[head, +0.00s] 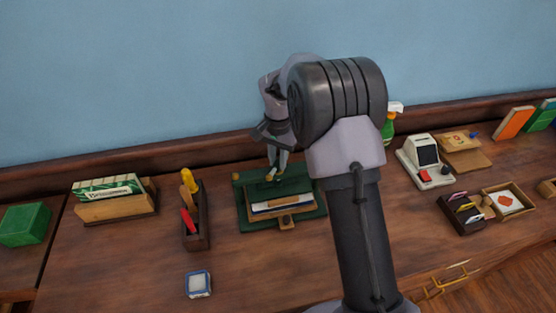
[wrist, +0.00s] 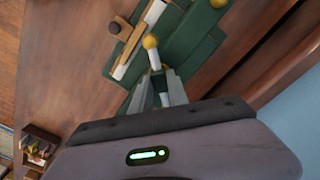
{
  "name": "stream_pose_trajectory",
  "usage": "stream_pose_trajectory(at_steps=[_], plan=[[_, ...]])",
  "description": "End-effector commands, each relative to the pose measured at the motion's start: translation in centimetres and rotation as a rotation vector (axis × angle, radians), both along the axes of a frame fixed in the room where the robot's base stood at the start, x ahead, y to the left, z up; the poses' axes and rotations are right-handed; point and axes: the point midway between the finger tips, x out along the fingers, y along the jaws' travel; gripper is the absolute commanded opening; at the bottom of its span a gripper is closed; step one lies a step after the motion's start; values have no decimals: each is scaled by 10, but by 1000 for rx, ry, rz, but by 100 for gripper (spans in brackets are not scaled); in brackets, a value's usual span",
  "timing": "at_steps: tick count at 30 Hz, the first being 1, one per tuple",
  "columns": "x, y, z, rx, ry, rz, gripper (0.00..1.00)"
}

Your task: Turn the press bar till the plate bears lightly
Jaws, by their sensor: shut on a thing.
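A green book press (head: 246,218) stands on the wooden counter, with a pale book or stack (head: 283,204) lying in it. In the wrist view the press's green frame (wrist: 185,45) runs diagonally. Whether the plate touches the book cannot be seen.
A tool box (head: 195,225) with colored handles and a card holder (head: 115,205) stand left of the press. A card terminal (head: 425,162) and trays (head: 507,200) are at right. The counter just before the press is clear.

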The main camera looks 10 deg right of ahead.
Motion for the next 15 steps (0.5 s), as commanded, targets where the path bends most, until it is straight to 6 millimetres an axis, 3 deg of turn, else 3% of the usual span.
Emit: stream_pose_trajectory(at_steps=[15], plan=[[0,0,0,-1,-1,-88,0]])
